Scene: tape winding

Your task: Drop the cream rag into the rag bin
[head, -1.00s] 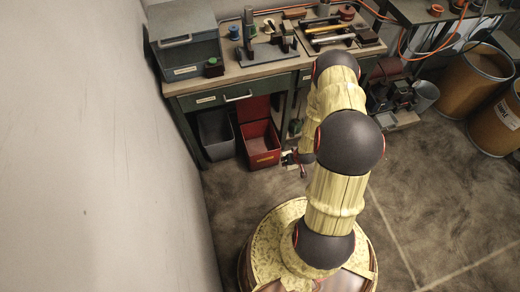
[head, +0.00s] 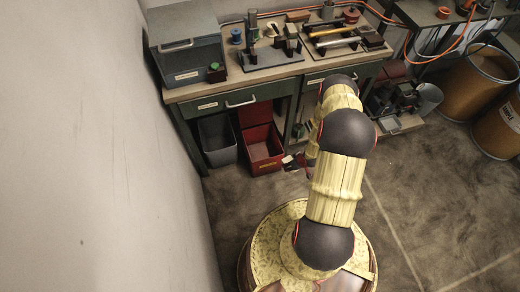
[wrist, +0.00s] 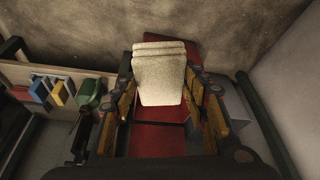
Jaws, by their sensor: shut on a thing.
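The cream rag (wrist: 158,75) is folded and hangs between the two fingers of my gripper (wrist: 160,95) in the wrist view. The fingers are shut on it. Behind the rag is the red bin (wrist: 155,140), with red showing above and below the cloth. In the head view the red rag bin (head: 263,152) stands on the floor under the bench, its red lid raised at the back. My gripper (head: 294,162) is at the bin's right side there, mostly hidden by my arm. The rag cannot be made out clearly in the head view.
A grey bin (head: 217,140) stands just left of the red one. The green bench (head: 240,92) overhangs both, with a leg at each side. The floor in front is clear.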

